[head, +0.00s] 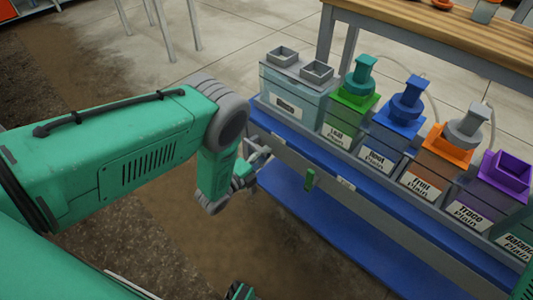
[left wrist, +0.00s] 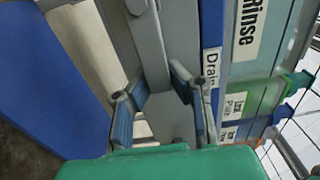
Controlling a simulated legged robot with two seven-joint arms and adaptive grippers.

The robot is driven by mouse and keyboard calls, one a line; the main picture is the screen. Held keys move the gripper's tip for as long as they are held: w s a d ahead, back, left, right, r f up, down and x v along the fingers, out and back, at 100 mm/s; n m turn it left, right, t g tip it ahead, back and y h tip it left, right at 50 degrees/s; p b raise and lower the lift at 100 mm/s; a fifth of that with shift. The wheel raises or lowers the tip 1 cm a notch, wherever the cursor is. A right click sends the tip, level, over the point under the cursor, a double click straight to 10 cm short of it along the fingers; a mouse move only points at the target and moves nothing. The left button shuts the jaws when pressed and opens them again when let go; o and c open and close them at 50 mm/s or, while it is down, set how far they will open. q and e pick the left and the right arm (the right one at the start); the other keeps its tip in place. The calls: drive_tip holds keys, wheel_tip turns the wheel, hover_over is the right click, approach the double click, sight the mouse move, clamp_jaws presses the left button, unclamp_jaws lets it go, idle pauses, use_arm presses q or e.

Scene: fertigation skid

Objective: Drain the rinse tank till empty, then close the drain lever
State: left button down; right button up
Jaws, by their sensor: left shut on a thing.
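The rinse tank (head: 300,100) is a pale, see-through box with a grey lid and two square openings, at the left end of the skid. Its "Rinse" label (left wrist: 248,30) shows in the left wrist view. I cannot tell the liquid level. A "Drain" label (left wrist: 211,68) is on the blue rail below it. My left gripper (head: 258,165) is at the skid's front, below the tank. In the left wrist view my left gripper (left wrist: 158,78) is shut on a grey bar (left wrist: 148,45), apparently the drain lever.
Several labelled tanks with coloured lids stand to the right, the green-lidded one (head: 345,122) nearest. A blue lower shelf (head: 330,225) runs beneath. A wooden table (head: 440,30) stands behind. Floor left of the skid is open.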

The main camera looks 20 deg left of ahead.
use_arm(q)
drive_tip(key=shift+s+d+f, duration=0.1)
drive_tip(key=shift+s+f, duration=0.2)
drive_tip(key=shift+f, duration=0.05)
drive_tip(key=c, duration=1.4)
unclamp_jaws()
drive_tip(key=shift+c, duration=0.2)
drive_tip(key=shift+w+r, duration=0.1)
drive_tip(key=v, duration=1.2)
